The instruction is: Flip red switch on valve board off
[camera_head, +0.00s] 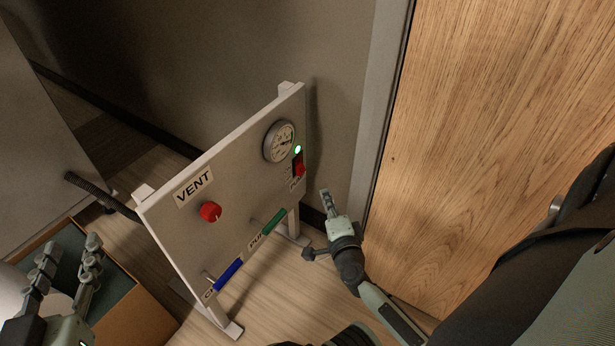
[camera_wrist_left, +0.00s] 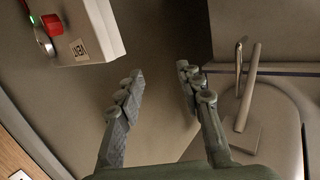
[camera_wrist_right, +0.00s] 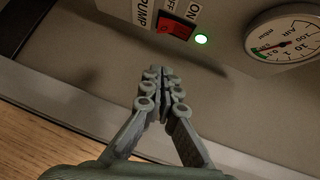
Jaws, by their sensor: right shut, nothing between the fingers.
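The valve board (camera_head: 240,205) stands upright on a white frame with feet on the floor. The red switch (camera_head: 299,166) is at its upper right, beside a lit green lamp (camera_head: 297,150) and under a round gauge (camera_head: 279,142). In the right wrist view the red switch (camera_wrist_right: 176,25) sits between PUMP and ON labels, near the lit lamp (camera_wrist_right: 201,39). My right gripper (camera_head: 324,192) is shut and empty, right of the board and below the switch, apart from it. It shows in the right wrist view (camera_wrist_right: 160,75). My left gripper (camera_head: 70,250) is open and empty at lower left.
The board also carries a red VENT knob (camera_head: 210,211), a green-handled valve (camera_head: 273,221) and a blue-handled valve (camera_head: 228,274). An open box (camera_head: 135,305) lies by my left gripper. A wooden door (camera_head: 480,120) is at right. A dark ribbed hose (camera_head: 100,195) reaches the board's left side.

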